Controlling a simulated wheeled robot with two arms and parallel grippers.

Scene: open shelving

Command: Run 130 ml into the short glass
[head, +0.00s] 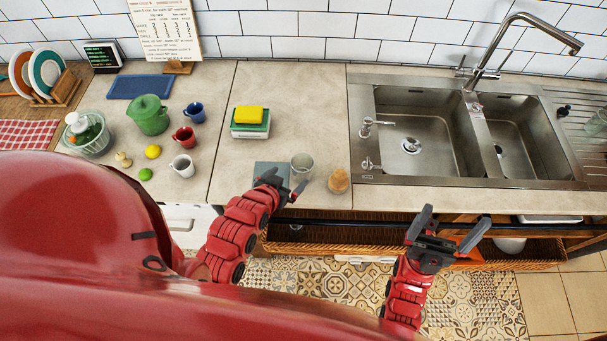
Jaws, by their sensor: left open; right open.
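A short clear glass (302,165) stands upright on the counter near its front edge and looks empty. My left gripper (286,183) is open just in front and left of the glass; I cannot tell whether a finger touches it. The tall chrome tap (497,45) arches over the back of the double sink (405,174), far right of the glass. No water is seen running. My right gripper (453,226) is open and empty in front of the counter, below the sink.
A brown round item (338,181) sits right of the glass. A yellow sponge (249,115) lies on a green-and-white box. Mugs, including a white one (182,166), and a green pot (149,115) stand left.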

